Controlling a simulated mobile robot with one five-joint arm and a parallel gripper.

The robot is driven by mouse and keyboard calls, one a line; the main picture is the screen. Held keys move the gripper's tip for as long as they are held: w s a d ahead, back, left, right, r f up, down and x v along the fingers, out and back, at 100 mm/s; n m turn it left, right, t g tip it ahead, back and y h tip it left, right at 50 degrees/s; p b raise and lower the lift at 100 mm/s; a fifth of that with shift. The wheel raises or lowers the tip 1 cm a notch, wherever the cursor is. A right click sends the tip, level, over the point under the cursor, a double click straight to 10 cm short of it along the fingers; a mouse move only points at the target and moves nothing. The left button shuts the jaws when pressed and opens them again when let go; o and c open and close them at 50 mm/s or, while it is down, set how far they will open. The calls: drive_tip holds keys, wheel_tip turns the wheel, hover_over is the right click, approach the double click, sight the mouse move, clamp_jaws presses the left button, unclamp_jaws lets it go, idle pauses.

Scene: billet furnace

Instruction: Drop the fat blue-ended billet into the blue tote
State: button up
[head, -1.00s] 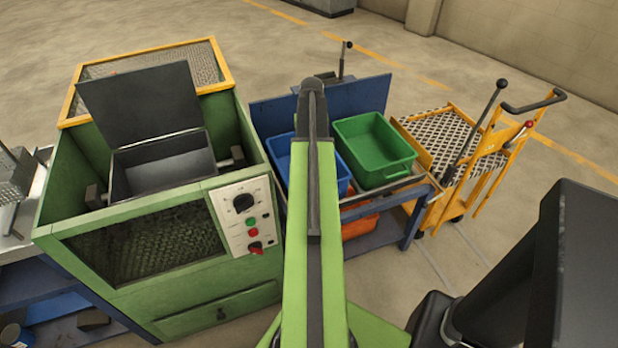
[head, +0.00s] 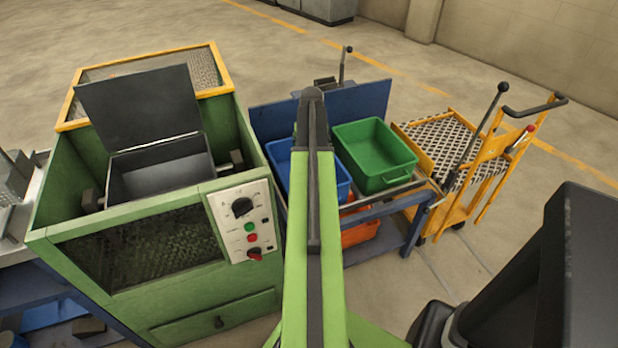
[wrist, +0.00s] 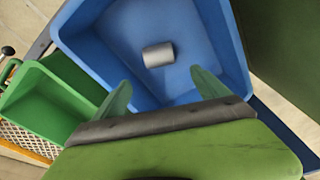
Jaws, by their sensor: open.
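The blue tote (head: 279,178) is on the blue bench, partly hidden behind my arm in the head view. In the wrist view the blue tote (wrist: 83,37) fills the middle. A short, thick grey billet (wrist: 158,55) shows inside its outline, on its side and apart from my fingers. I cannot see a blue end on it, nor tell whether it touches the floor of the tote. My gripper (wrist: 163,90) is over the tote's near edge, its two green fingers spread with nothing between them. The gripper is hidden in the head view.
A green tote (head: 373,152) stands right of the blue one, and an orange bin (head: 360,232) is below. The green furnace (head: 150,250) with a raised dark lid (head: 142,103) stands at left. A yellow trolley (head: 470,185) is at right, with open floor beyond.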

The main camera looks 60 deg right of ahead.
wheel_tip(320, 180, up, 17)
drive_tip(key=s+a+p, duration=0.1)
drive_tip(key=p, duration=1.6)
drive_tip(key=shift+a+r, duration=0.15)
drive_tip(key=shift+a, duration=0.25)
